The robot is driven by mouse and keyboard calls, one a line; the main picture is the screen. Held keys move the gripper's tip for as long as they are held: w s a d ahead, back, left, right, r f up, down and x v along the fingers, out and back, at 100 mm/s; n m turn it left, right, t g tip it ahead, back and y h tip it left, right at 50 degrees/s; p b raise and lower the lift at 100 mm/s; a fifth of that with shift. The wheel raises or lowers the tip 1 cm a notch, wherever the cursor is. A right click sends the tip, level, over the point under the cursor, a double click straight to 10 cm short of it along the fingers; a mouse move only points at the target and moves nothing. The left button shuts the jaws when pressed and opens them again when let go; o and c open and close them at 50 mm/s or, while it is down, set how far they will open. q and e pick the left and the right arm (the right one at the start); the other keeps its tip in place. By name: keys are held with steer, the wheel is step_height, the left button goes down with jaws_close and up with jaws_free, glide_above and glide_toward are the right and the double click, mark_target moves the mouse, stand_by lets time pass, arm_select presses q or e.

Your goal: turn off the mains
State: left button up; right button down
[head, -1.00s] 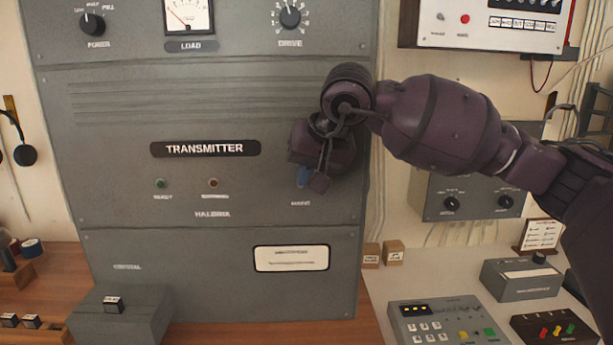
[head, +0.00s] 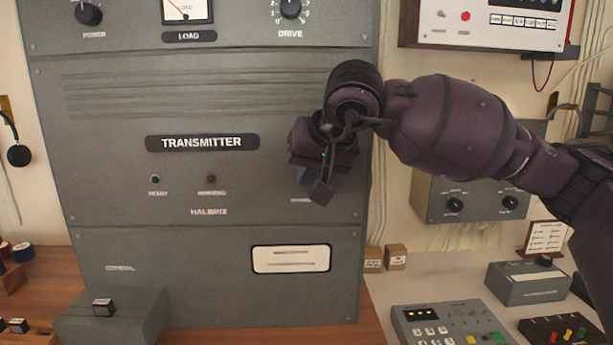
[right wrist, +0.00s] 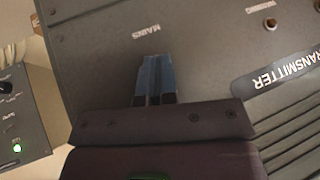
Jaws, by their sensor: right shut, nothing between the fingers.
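The grey transmitter cabinet (head: 110,200) fills the middle of the head view. Its MAINS label (right wrist: 147,31) shows in the right wrist view, just beyond my fingertips; in the head view it is mostly covered. I cannot make out the mains switch itself; my gripper hides that spot. My right gripper (head: 307,175) is at the cabinet's lower right face, its blue fingers shut together with nothing between them. The fingers (right wrist: 155,75) point at the panel near the label; I cannot tell if they touch it. My left gripper is not in view.
A green READY lamp (head: 155,179) and a dark reddish WARNING lamp (head: 210,179) sit left of my gripper. A grey box (head: 470,195) hangs on the wall at right. A keypad console (head: 445,325) stands on the desk below. A small box (head: 110,315) stands at lower left.

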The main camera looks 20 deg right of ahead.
steer(key=t+b, duration=0.1)
steer(key=b, duration=0.1)
steer(key=f+t+b, duration=0.1)
steer(key=shift+s+f+b, duration=0.2)
steer(key=shift+f+b, duration=0.05)
steer(key=shift+b, duration=0.1)
steer(key=shift+n+t+b, duration=0.3)
steer(key=shift+t+b, duration=0.1)
steer(key=shift+t, duration=0.1)
steer(key=shift+f+h, duration=0.1)
steer(key=shift+h, duration=0.2)
steer(key=shift+a+f+b, duration=0.1)
steer(key=shift+f+b, duration=0.05)
steer(key=shift+b, duration=0.35)
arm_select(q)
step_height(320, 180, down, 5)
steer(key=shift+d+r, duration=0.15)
arm_select(e)
steer(key=shift+s+r+t, duration=0.15)
steer(key=shift+r+t, duration=0.05)
steer(key=shift+t, duration=0.1)
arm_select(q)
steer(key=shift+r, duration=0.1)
arm_select(e)
steer(key=shift+r, duration=0.1)
